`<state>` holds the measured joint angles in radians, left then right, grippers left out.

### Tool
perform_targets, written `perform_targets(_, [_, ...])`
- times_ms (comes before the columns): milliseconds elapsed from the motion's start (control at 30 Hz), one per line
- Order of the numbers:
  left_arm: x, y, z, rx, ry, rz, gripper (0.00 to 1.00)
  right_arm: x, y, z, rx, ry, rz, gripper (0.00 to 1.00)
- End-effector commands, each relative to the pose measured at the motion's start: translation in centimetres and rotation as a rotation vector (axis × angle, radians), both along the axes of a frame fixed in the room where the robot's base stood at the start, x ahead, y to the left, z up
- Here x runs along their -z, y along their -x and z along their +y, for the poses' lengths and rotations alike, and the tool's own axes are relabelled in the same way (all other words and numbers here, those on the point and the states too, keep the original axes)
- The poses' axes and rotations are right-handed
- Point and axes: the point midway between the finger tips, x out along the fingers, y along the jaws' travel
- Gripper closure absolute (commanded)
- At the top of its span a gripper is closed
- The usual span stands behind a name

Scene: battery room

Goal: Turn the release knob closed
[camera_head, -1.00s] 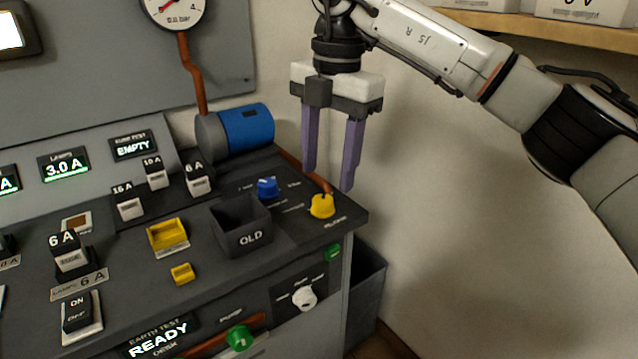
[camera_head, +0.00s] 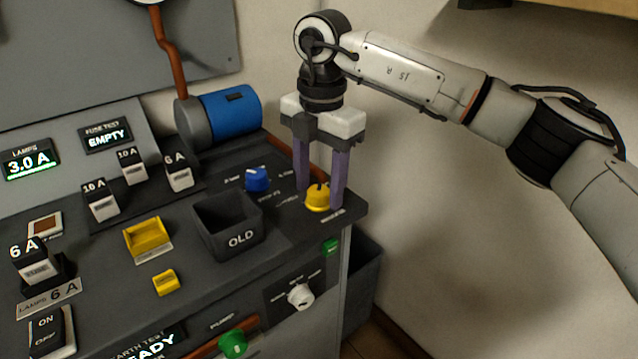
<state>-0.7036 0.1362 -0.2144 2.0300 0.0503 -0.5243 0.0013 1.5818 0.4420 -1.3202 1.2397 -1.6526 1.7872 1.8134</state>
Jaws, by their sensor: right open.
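The yellow knob (camera_head: 317,198) sits near the right end of the dark desk top; the label in front of it is too small to read surely. My right gripper (camera_head: 319,207) points down with its two purple fingers apart, one on each side of the yellow knob. It is open; I cannot tell whether either finger touches the knob. A blue knob (camera_head: 257,179) stands to the left of it, clear of the fingers. My left gripper is not in view.
The black OLD bin (camera_head: 229,240) stands left of the yellow knob. A blue cylinder (camera_head: 231,112) lies behind. A white knob (camera_head: 299,296) and a green knob (camera_head: 233,343) are on the front panel. Several fuses stand at left. The wall is close on the right.

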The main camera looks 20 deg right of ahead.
Motion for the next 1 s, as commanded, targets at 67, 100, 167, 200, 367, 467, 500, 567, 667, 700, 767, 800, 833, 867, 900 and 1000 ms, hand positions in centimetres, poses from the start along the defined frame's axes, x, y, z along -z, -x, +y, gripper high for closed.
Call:
perform_targets(67, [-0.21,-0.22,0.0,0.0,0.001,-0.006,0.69,0.18,-0.01,-0.01,0.0,0.0,0.0,0.5])
perform_targets(100, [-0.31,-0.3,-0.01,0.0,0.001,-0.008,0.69,0.2,-0.01,-0.01,0.0,0.001,-0.001,0.5])
perform_targets(167, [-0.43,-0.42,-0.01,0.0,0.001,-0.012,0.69,0.2,-0.01,-0.01,0.0,0.001,-0.001,0.5])
perform_targets(200, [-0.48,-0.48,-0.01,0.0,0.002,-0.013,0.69,0.19,-0.01,-0.01,0.0,0.001,-0.001,0.5])
perform_targets(367, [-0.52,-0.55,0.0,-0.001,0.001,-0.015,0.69,0.19,-0.01,-0.01,0.0,0.0,0.0,0.65])
perform_targets(467, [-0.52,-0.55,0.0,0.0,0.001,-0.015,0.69,0.18,0.0,0.0,0.0,0.0,0.0,0.82])
perform_targets(500, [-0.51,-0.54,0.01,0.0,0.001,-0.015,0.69,0.18,0.0,0.0,0.0,0.0,0.0,0.88])
perform_targets(567, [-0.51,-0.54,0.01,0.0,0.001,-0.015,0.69,0.18,0.0,0.0,0.0,0.0,0.0,0.91])
perform_targets(667, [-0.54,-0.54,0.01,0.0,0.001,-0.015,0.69,0.15,0.0,0.0,-0.004,0.001,0.001,0.91])
perform_targets(700, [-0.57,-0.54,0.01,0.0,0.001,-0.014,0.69,0.14,0.01,0.0,-0.008,0.001,0.001,0.91])
perform_targets(767, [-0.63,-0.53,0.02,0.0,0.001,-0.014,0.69,0.12,0.0,-0.01,-0.018,0.001,0.001,0.91])
perform_targets(800, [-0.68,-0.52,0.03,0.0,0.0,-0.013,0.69,0.1,0.0,-0.01,-0.029,0.0,0.001,0.91])
perform_targets(833, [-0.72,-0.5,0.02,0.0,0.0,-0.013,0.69,0.08,0.0,-0.01,-0.039,0.001,0.001,0.91])
perform_targets(867, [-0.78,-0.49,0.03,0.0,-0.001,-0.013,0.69,0.07,0.01,-0.03,-0.05,0.001,0.001,0.91])
perform_targets(900, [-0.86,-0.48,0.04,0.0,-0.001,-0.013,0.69,0.05,0.01,-0.03,-0.068,0.0,0.001,0.91])
perform_targets(1000, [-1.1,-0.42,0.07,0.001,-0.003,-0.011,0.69,0.01,0.0,-0.04,-0.125,0.001,0.002,0.91])
